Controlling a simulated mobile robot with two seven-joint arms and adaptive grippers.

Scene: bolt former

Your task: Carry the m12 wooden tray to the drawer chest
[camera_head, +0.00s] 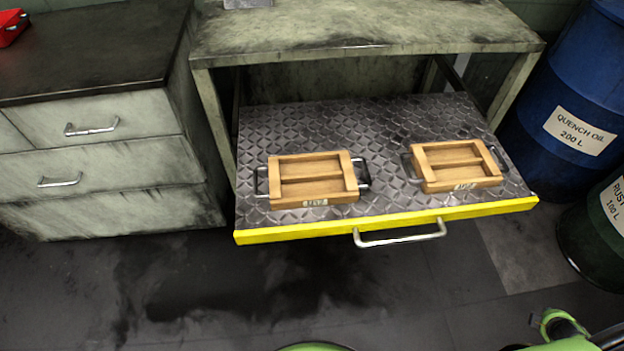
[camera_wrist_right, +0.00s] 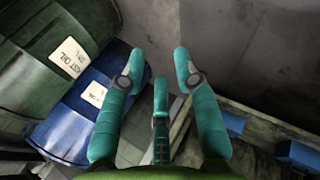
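Two shallow wooden trays lie flat on a pulled-out metal shelf (camera_head: 400,125): a left tray (camera_head: 313,179) and a right tray (camera_head: 455,165). Each has two compartments that look empty, metal handles on its sides and a small front label. The labels are too small to read surely, so I cannot tell which is m12. The grey-green drawer chest (camera_head: 100,150) stands at the left, its drawers shut. My right gripper (camera_wrist_right: 159,66) shows in the right wrist view, fingers spread, open and empty, away from the trays. My left gripper is not in view.
The shelf has a yellow front edge (camera_head: 390,219) and a metal handle (camera_head: 400,236), jutting out under a worn bench (camera_head: 370,28). A blue quench oil drum (camera_head: 570,95) and a dark green drum (camera_head: 595,235) stand at the right. The floor in front is clear.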

